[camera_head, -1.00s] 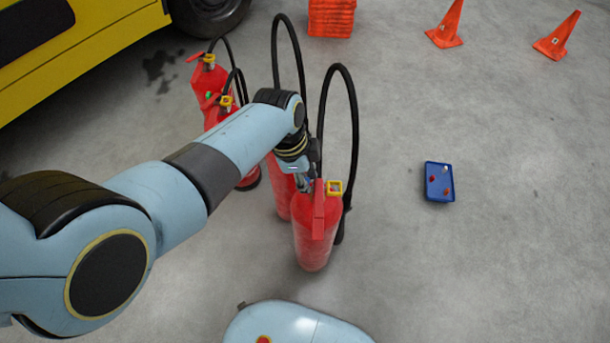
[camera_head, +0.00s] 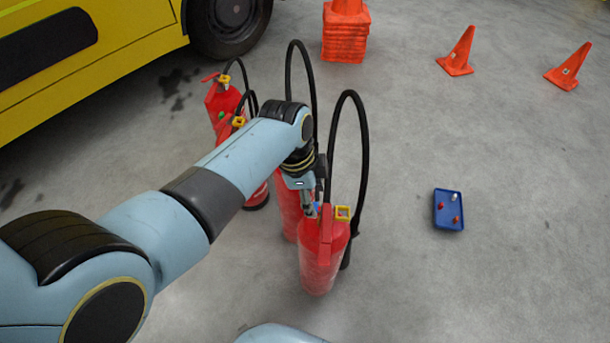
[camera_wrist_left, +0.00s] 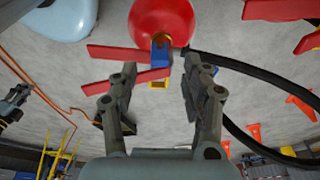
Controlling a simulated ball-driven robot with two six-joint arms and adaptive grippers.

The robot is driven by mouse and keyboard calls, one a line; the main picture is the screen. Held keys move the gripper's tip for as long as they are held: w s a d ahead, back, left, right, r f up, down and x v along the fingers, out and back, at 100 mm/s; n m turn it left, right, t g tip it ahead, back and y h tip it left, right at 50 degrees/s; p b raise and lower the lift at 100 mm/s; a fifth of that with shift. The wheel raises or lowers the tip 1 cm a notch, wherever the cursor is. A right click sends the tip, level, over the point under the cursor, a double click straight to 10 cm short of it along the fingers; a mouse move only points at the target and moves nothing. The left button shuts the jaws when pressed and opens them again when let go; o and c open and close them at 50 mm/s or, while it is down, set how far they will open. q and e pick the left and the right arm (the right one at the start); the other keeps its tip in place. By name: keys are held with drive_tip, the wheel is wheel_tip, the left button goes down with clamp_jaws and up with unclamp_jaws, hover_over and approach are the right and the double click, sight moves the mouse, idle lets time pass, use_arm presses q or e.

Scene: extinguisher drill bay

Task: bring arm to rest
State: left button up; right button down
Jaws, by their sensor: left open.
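My left gripper (camera_head: 312,207) hangs at the top of the nearest red extinguisher (camera_head: 322,255), which stands upright on the floor. In the left wrist view my left gripper (camera_wrist_left: 160,88) is open, its two fingers apart. The extinguisher's red handle levers (camera_wrist_left: 128,65) and blue-and-yellow valve part (camera_wrist_left: 160,60) show at and beyond the fingertips. I see nothing held, but cannot tell whether a finger touches the handle. My left arm (camera_head: 225,165) reaches in from the left and hides part of the extinguishers behind.
Several more red extinguishers (camera_head: 224,101) with tall black hoses stand close behind. A blue tray (camera_head: 438,220) with small items lies on the floor to the right. Orange cones (camera_head: 459,52) and a cone stack (camera_head: 345,42) stand farther back. A yellow vehicle (camera_head: 140,45) fills the upper left.

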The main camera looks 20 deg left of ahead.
use_arm(q)
wheel_tip(320, 180, up, 9)
drive_tip(key=a, duration=0.2)
drive_tip(key=s+a+f+n+y+b, duration=0.1)
drive_tip(key=s+a+f+n, duration=0.3)
drive_tip(key=s+f, duration=0.7)
drive_tip(key=s+a+f+n+y+b, duration=0.1)
drive_tip(key=s+a+f+n, duration=0.4)
drive_tip(key=s+f, duration=0.6)
drive_tip(key=s+a+f+n+b, duration=0.2)
drive_tip(key=s+a+f+n, duration=0.3)
drive_tip(key=s+f, duration=0.6)
drive_tip(key=shift+s+a+f+y, duration=0.35)
drive_tip(key=shift+s+a, duration=0.5)
drive_tip(key=shift+s, duration=2.15)
drive_tip(key=shift+r, duration=0.1)
